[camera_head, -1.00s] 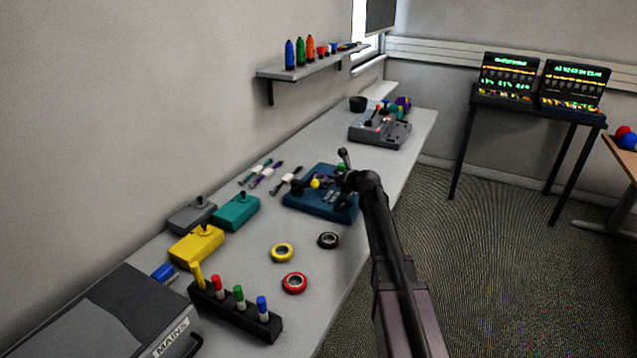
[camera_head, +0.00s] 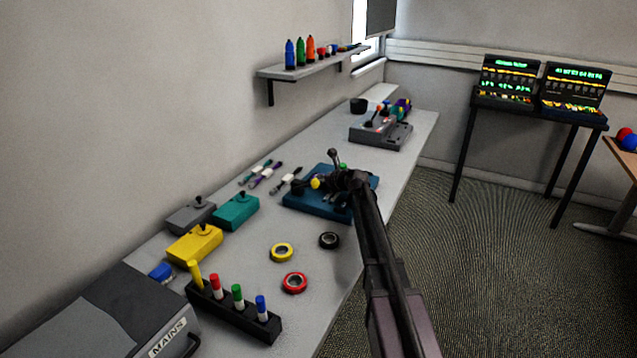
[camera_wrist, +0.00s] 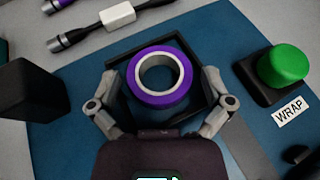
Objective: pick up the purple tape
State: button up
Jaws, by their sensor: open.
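The purple tape (camera_wrist: 160,97) is a roll with a white core, lying in a black square holder (camera_wrist: 117,72) on the blue board (camera_wrist: 215,30) in the wrist view. My gripper (camera_wrist: 160,85) is open, its two fingers on the left and right sides of the roll, apart from each other. I cannot tell whether they touch it. In the head view my gripper (camera_head: 338,182) is low over the blue board (camera_head: 305,205), and my arm hides the purple tape there.
A green button (camera_wrist: 286,66) with a WRAP label stands right of the tape, and a dark block (camera_wrist: 32,90) stands left. Cables (camera_head: 262,174) lie behind the board. Yellow (camera_head: 282,252), red (camera_head: 294,283) and black (camera_head: 329,241) tape rolls lie in front on the bench.

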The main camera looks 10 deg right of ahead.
dwell(0.5)
jog(key=c, duration=0.9)
jog(key=shift+r, duration=0.2)
notch_tip(320, 180, up, 3)
jog(key=p, duration=0.3)
jog(key=s+d, duration=0.2)
jog(key=s, duration=0.2)
jog(key=s+d+r+p, duration=0.1)
jog(key=s+d, duration=0.1)
jog(key=s, duration=0.3)
jog(key=s+d+p, duration=0.1)
jog(key=s+d, duration=0.1)
jog(key=s, duration=0.3)
jog(key=shift+s+d+r, duration=0.25)
jog(key=shift+d+r, duration=0.05)
jog(key=shift+d, duration=0.1)
